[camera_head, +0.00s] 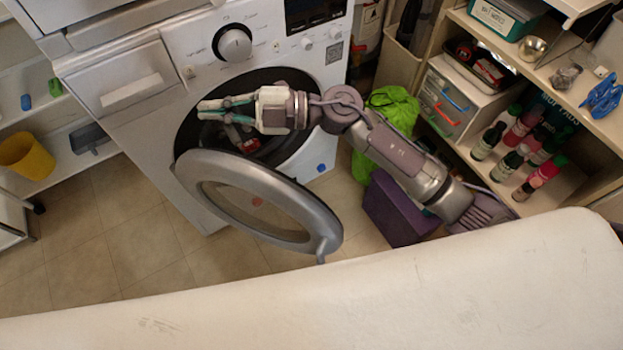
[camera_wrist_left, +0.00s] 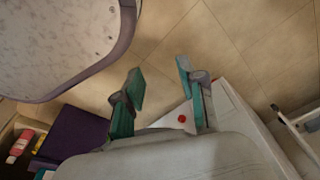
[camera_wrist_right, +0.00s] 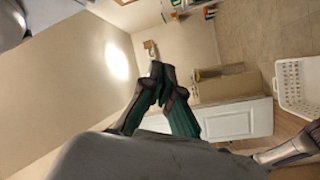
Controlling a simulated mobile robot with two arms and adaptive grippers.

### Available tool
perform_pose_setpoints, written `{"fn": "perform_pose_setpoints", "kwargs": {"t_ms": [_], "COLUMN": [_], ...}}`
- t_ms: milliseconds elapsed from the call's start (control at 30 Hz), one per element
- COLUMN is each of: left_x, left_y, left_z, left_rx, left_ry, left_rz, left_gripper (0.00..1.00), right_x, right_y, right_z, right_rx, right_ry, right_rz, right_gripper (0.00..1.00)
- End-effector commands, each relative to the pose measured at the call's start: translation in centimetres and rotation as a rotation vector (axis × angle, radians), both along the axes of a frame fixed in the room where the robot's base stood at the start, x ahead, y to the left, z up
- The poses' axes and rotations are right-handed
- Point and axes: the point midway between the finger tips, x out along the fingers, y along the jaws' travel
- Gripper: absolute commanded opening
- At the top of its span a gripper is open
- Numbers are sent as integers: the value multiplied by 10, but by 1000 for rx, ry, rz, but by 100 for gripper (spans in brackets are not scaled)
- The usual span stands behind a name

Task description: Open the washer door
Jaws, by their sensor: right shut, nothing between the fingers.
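The white washer (camera_head: 190,50) stands in the upper middle of the head view. Its round grey-rimmed door (camera_head: 205,172) is swung open toward me, clear of the opening, with a handle-like tab (camera_head: 325,248) at its near right edge.
Red items (camera_head: 246,142) show in the drum. A shelf unit with bottles (camera_head: 510,160) stands at the right, and a purple box (camera_head: 395,212) and green bag (camera_head: 395,105) lie beside the washer. A yellow bin (camera_head: 28,155) sits at the left. The tiled floor (camera_head: 110,225) is clear at left.

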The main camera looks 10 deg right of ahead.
Motion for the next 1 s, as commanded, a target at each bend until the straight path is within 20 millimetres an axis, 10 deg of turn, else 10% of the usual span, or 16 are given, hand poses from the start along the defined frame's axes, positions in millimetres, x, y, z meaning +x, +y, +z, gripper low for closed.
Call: {"fn": "perform_pose_setpoints", "kwargs": {"t_ms": [233, 500, 1000], "left_x": [-74, -119, -122], "left_y": [13, 23, 23], "left_z": [-65, -86, -83], "left_rx": [8, 12, 12], "left_ry": [51, 70, 71], "left_rz": [-10, -16, -17], "left_gripper": [40, 40, 40], "right_x": [1, 23, -2], "right_y": [-74, -188, -180], "right_z": [-121, -144, -214], "right_rx": [-851, -1393, -1430], "right_ry": [87, 305, 330], "right_rz": [368, 372, 375], "right_gripper": [0, 0, 0]}}
